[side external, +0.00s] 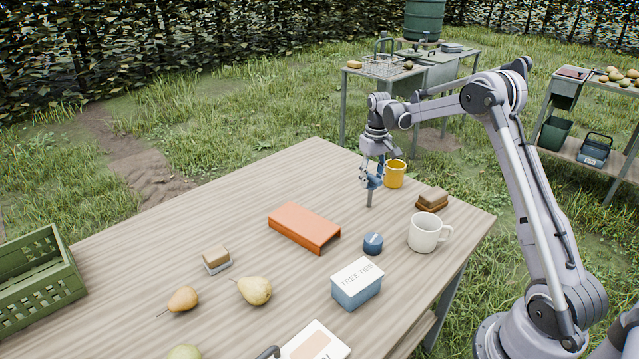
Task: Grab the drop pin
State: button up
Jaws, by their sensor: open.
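A slim grey upright post (369,199), which looks like the drop pin, stands on the wooden table towards its far right part. My gripper (372,182) points down directly over it, with its blue-grey fingers open around or just above the top of the pin. The fingers hide the pin's upper end, and I cannot tell whether they touch it.
A yellow mug (396,175) stands close behind my gripper. An orange channel piece (304,226), blue round cap (373,243), white mug (423,233), brown block (432,199) and tree ties box (357,284) lie nearby. Pears (255,290) and a green crate (40,277) are left.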

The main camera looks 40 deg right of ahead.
aim_at(371, 187)
jog(key=shift+f, duration=3.15)
grip_shut()
